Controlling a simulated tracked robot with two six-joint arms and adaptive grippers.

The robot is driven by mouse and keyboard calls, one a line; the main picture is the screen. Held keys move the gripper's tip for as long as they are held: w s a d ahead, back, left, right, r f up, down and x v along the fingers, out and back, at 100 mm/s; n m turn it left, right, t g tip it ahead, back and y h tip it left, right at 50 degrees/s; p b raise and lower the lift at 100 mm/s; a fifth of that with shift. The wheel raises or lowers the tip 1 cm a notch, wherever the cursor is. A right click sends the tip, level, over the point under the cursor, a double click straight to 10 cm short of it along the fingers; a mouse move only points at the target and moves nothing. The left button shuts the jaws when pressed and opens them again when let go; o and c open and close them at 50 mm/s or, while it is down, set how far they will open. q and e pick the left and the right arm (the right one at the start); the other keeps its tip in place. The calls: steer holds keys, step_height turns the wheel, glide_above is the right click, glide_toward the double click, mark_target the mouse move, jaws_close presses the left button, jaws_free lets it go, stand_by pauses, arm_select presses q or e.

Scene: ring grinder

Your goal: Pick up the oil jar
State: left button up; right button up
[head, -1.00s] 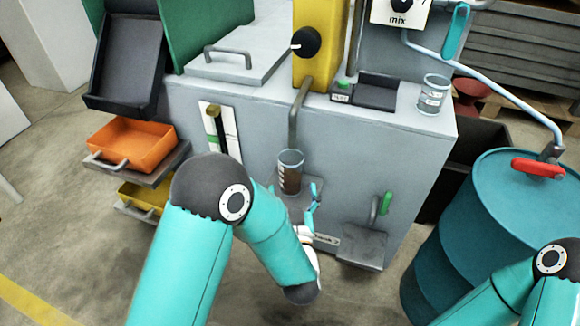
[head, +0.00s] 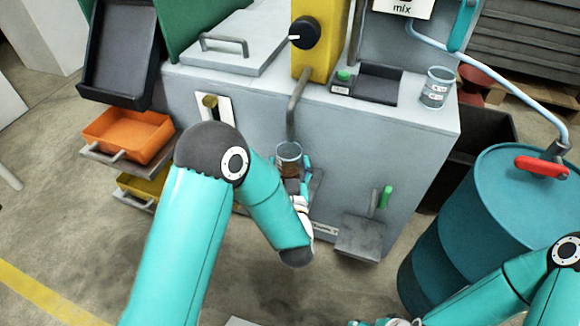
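Two glass jars are in the head view, and I cannot tell for sure which is the oil jar. One jar (head: 289,153) holds brown liquid and stands upright on a small shelf below the grey spout. The other jar (head: 436,88) is clear with a label and stands on the right end of the machine top. My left gripper (head: 305,172) is close at the right side of the brown-filled jar; my own arm hides part of it, so its opening and any contact are unclear. My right gripper (head: 375,323) barely shows at the bottom edge.
A teal drum (head: 480,225) with a red-handled valve (head: 541,167) stands at the right. An orange bin (head: 128,135) is at the left. The floor in front is clear.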

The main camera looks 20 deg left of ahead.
arm_select(q)
steer(key=shift+a, duration=0.1)
steer(key=c, duration=1)
steer(key=shift+r, duration=0.2)
